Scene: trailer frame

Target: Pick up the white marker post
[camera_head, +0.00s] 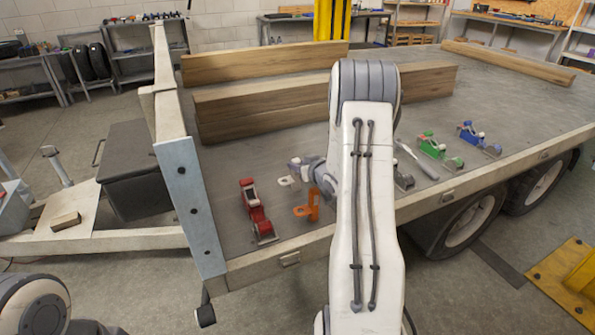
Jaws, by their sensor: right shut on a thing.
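The white marker post (286,182) is a small pale piece at the left side of my right gripper (299,172), over the trailer bed near its front edge. My right gripper is shut on it, and the fingers hide part of it. I cannot tell whether it touches the bed. An orange piece of similar kind (302,210) stands just in front of and below the gripper. My left gripper is out of view; only part of my left arm shows at the bottom left.
A red ratchet strap (255,212) lies left of the gripper. Green (432,147) and blue (470,133) ones lie to the right. Timber beams (262,107) lie behind. A pale corner post (187,195) rises at the left. My right arm hides the middle of the bed.

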